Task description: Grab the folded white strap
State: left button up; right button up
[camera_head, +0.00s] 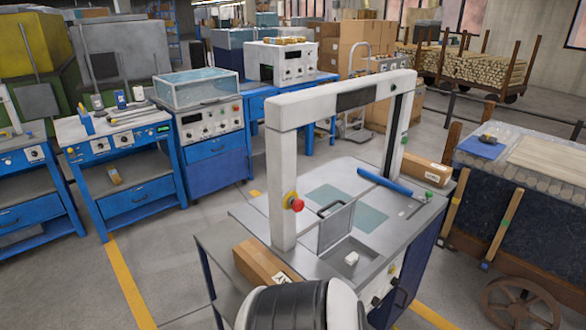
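A small white piece (351,258), which looks like the folded white strap, lies in a shallow open compartment in the top of the grey machine table (290,262). It is small, and its folds cannot be made out. A raised grey lid (335,228) with a dark handle stands beside the compartment, on its far left side. Neither my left gripper nor my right gripper is in view.
A white arch (283,180) with a red knob (293,202) spans the table. A blue bar (385,182) lies behind the compartment. Cardboard boxes rest at the front left (258,262) and far right (426,168). A wooden cart (530,205) stands to the right.

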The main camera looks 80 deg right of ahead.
aim_at(353, 258)
jog(key=i+j+z, duration=0.1)
jog(key=i+z, duration=0.25)
jog(key=i+j+z, duration=0.3)
jog(key=i, duration=0.15)
jog(key=i+l+z, duration=0.1)
jog(key=z, duration=0.4)
jog(key=i+z, duration=0.35)
jog(key=z, duration=0.15)
jog(key=i+j+z, duration=0.1)
jog(key=z, duration=0.4)
jog(key=i+j+z, duration=0.2)
jog(key=z, duration=0.3)
jog(key=i+z, duration=0.25)
jog(key=z, duration=0.2)
jog(key=i+j+z, duration=0.15)
jog(key=z, duration=0.3)
jog(key=i+j+z, duration=0.25)
jog(key=z, duration=0.2)
jog(key=i+j+z, duration=0.25)
jog(key=z, duration=0.15)
jog(key=i+j+z, duration=0.1)
jog(key=j+z, duration=0.35)
jog(key=k+l+z, duration=0.1)
jog(key=k+z, duration=0.25)
jog(key=k+l+z, duration=0.15)
jog(key=k+z, duration=0.2)
